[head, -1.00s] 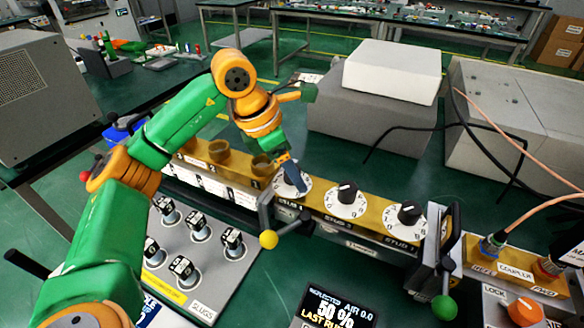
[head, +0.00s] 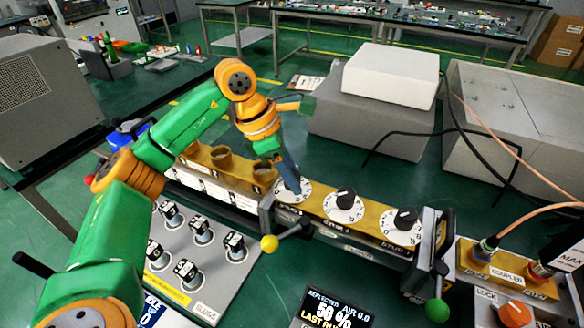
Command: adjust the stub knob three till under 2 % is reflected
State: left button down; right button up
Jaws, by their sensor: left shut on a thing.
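A brass waveguide bar (head: 318,207) carries three white stub dials in a row. The middle knob (head: 345,196) and the right knob (head: 405,216) are black, upright and untouched. My left gripper (head: 290,184) reaches down from above onto the leftmost dial (head: 293,194). It is shut on that dial's knob, which the fingers hide. The stub labels on the bar's front are too small to read surely, so I cannot tell the held stub's number from them. The display (head: 335,308) at the bottom reads reflected 50 %. My right gripper is not in view.
A yellow-ball lever (head: 269,243) and a green-ball lever (head: 437,310) stick out in front of the bar. A grey plate of several plugs (head: 195,265) lies front left. The coupler (head: 503,268) with cables and an orange lock knob (head: 515,313) stand at right.

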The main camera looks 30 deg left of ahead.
pick_arm(q)
jog(key=m+g+p, duration=0.1)
jog(key=m+p, duration=0.1)
jog(key=m+g+p, duration=0.1)
jog(key=m, duration=0.2)
jog(key=shift+r+m+h+p, duration=0.15)
jog(key=shift+m+h+p, duration=0.15)
jog(key=shift+h+p, duration=0.1)
jog(key=shift+m+g+p, duration=0.55)
jog(key=shift+m+g, duration=0.05)
jog(key=shift+m, duration=0.5)
jog(key=shift+m+g+p, duration=0.4)
jog(key=shift+m, duration=0.7)
jog(key=shift+f, duration=0.2)
jog(key=shift+c, duration=2.3)
grip_release()
jog(key=v, duration=0.7)
jog(key=shift+r, duration=0.15)
